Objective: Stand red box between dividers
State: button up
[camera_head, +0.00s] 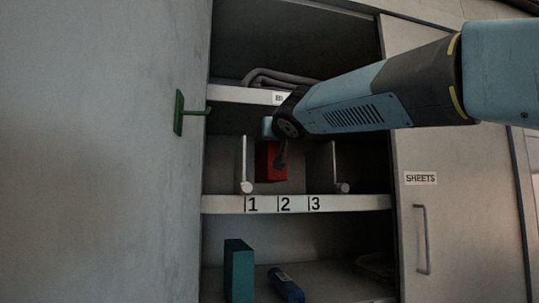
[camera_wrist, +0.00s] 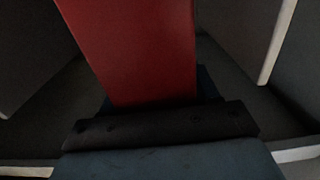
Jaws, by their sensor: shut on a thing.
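The red box (camera_head: 268,163) is upright inside the middle shelf, in the gap between the left divider (camera_head: 244,165) and the right divider (camera_head: 337,168). It is nearer the left divider, above the labels 1 and 2. My gripper (camera_head: 281,153) is shut on the red box, reaching in from the upper right. In the wrist view, the red box (camera_wrist: 135,50) fills the middle, slightly tilted in the picture, with a divider (camera_wrist: 268,35) to its right. I cannot tell whether the box's base touches the shelf.
The middle shelf edge (camera_head: 360,203) carries the numbers 1, 2 and 3. Below stand a teal box (camera_head: 238,270) and a lying blue cylinder (camera_head: 287,286). A green handle (camera_head: 180,112) juts out at left. The upper shelf (camera_head: 235,94) holds a grey folded thing (camera_head: 275,77). A "SHEETS" door (camera_head: 421,235) is at right.

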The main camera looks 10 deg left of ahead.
aim_at(277, 147)
jog(key=shift+w+a+f, duration=0.3)
jog(key=shift+w+f, duration=0.3)
jog(key=shift+w, duration=0.05)
jog(key=shift+w+a+f, duration=0.25)
jog(key=shift+w+f, duration=0.3)
jog(key=shift+w, duration=0.05)
jog(key=shift+w+a+f, duration=0.3)
jog(key=shift+w+f, duration=0.3)
jog(key=shift+w, duration=0.05)
jog(key=o, duration=1.3)
jog(key=v, duration=1.2)
